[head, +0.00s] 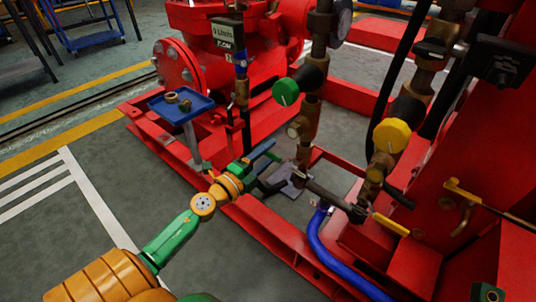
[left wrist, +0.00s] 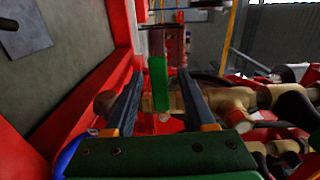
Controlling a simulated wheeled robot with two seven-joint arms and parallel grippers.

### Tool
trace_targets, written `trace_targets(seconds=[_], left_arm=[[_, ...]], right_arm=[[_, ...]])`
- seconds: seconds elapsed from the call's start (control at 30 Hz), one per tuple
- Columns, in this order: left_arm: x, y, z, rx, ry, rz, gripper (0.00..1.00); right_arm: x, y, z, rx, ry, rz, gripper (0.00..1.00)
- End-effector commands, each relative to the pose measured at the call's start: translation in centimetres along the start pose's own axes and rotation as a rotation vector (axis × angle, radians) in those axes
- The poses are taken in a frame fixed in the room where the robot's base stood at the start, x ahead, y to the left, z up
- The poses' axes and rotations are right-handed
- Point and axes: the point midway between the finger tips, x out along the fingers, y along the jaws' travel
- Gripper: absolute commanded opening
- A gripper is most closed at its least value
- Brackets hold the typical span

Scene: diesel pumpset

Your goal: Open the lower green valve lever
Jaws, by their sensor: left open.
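The green valve lever (left wrist: 159,84) shows in the left wrist view as a flat green bar between my fingers, with a small gap on each side. My left gripper (left wrist: 163,98) is open around it, with dark fingers left and right of the bar. In the head view my left gripper (head: 272,165) reaches right, low among the pipes beside the red frame. I cannot pick the lever out clearly in the head view, where the gripper and fittings cover that spot. My right gripper is not in view.
A green round knob (head: 286,92) and a yellow round knob (head: 391,135) sit on pipes above. A yellow lever (head: 391,224) and a blue hose (head: 325,254) lie to the right. A blue tray (head: 181,105) stands behind the gripper.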

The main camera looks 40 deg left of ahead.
Motion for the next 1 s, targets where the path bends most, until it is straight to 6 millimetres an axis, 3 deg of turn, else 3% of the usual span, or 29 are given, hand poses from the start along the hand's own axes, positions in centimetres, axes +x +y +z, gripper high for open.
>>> trace_targets(seconds=[0.23, 0.43, 1.0], left_arm=[[0.17, 0.07, 0.00, -0.002, -0.001, 0.001, 0.52], [0.15, 0.08, 0.00, -0.002, -0.001, 0.001, 0.00], [0.14, 0.09, 0.01, -0.002, -0.001, 0.001, 0.00]], right_arm=[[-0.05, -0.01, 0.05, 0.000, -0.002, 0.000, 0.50], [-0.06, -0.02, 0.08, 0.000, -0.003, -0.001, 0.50], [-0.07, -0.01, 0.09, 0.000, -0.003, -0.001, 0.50]])
